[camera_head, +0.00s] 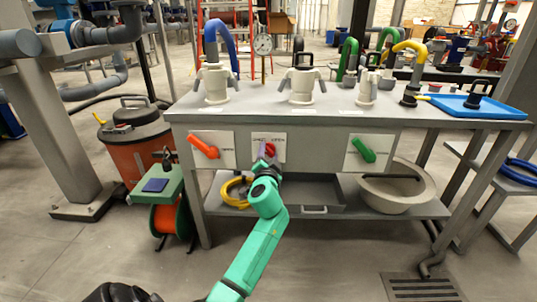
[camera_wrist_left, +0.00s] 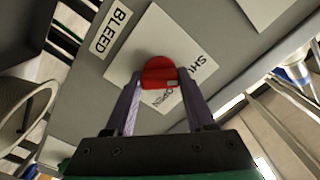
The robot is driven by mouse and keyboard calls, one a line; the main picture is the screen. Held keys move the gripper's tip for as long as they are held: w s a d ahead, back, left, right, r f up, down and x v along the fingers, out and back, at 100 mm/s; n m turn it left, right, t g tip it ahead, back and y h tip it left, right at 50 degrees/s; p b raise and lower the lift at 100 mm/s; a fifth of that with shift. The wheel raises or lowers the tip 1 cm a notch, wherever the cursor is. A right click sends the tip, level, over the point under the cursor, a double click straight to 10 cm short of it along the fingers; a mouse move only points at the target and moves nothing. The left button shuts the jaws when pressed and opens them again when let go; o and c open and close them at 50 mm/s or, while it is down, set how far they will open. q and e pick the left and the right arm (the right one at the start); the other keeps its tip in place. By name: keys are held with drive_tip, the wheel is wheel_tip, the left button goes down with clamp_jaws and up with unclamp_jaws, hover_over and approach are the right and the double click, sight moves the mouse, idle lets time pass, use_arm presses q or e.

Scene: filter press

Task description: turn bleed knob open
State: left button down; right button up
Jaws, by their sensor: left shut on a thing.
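The bleed knob (camera_wrist_left: 158,72) is red and round, on a white plate (camera_wrist_left: 128,62) marked SHUT and OPEN, beside a BLEED label (camera_wrist_left: 111,30). In the head view the red knob (camera_head: 271,148) shows at the middle of the bench front, partly hidden by my gripper. My left gripper (camera_wrist_left: 158,88) has its two purple fingers on either side of the knob and is shut on it. In the head view my left gripper (camera_head: 265,160) reaches up to the panel from below.
An orange-red lever (camera_head: 204,146) is left of the knob and a green lever (camera_head: 363,150) is right of it. Below are a yellow hose coil (camera_head: 236,192), a grey drawer-like tray (camera_head: 315,209) and a round basin (camera_head: 410,197). White fittings stand on the bench top (camera_head: 259,112).

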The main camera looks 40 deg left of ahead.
use_arm(q)
drive_tip(key=shift+m, duration=0.4)
use_arm(e)
drive_tip(key=shift+r, duration=0.15)
use_arm(q)
drive_tip(key=m+p, duration=0.2)
drive_tip(key=m, duration=0.1)
drive_tip(key=shift+m, duration=0.3)
drive_tip(key=shift+m+p, duration=0.3)
drive_tip(key=shift+m, duration=0.6)
drive_tip(key=m+p, duration=0.1)
drive_tip(key=m, duration=0.1)
drive_tip(key=shift+m, duration=0.4)
drive_tip(key=m+p, duration=0.1)
drive_tip(key=m, duration=0.1)
drive_tip(key=shift+m, duration=0.3)
drive_tip(key=m+p, duration=0.3)
drive_tip(key=m, duration=0.2)
drive_tip(key=shift+f, duration=0.1)
drive_tip(key=shift+f+m+p, duration=0.1)
drive_tip(key=shift+m+p, duration=0.25)
drive_tip(key=shift+m, duration=0.45)
use_arm(e)
drive_tip(key=s+d+r+n+g+h, duration=0.1)
drive_tip(key=s+d+r+g+h, duration=0.1)
drive_tip(key=d+r+g+h, duration=0.2)
drive_tip(key=shift+s+d+r+g, duration=0.2)
drive_tip(key=shift+d+r+g, duration=1.3)
drive_tip(key=shift+d+r, duration=0.95)
drive_tip(key=shift+d+f, duration=0.35)
